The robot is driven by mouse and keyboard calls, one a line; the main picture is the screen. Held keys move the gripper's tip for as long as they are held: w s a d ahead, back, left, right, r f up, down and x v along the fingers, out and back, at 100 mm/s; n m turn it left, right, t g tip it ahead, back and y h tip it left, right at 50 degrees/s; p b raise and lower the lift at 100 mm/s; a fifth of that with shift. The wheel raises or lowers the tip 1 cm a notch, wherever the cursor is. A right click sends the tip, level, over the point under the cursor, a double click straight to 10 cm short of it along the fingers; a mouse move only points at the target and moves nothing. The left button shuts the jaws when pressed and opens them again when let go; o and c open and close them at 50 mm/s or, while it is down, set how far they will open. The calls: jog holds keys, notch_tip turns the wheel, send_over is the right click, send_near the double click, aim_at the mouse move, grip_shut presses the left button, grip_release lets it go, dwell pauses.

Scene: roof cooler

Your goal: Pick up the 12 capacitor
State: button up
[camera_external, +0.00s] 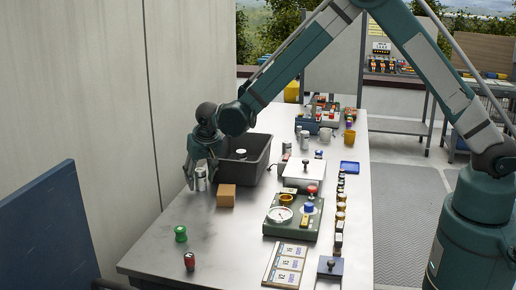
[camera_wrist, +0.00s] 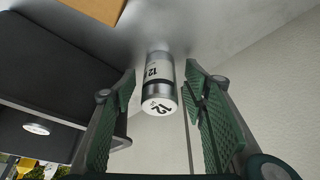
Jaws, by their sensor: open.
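My gripper (camera_external: 198,172) is at the capacitor, pointing down. In the wrist view my gripper (camera_wrist: 160,110) is open, with one green ribbed finger pad on each side of the capacitor. A gap shows between the capacitor and each pad.
The dark grey bin (camera_external: 256,144) is close beside the gripper and holds a can (camera_wrist: 37,129). A cardboard box (camera_external: 226,195) stands just in front. A green spool (camera_external: 180,234) and a red can (camera_external: 189,261) stand nearer. A gauge panel (camera_external: 291,217) is right. The wall is close left.

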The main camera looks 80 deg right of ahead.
jog(key=c, duration=1)
jog(key=shift+c, duration=0.2)
jog(key=shift+r, duration=0.1)
jog(key=shift+r, duration=4.9)
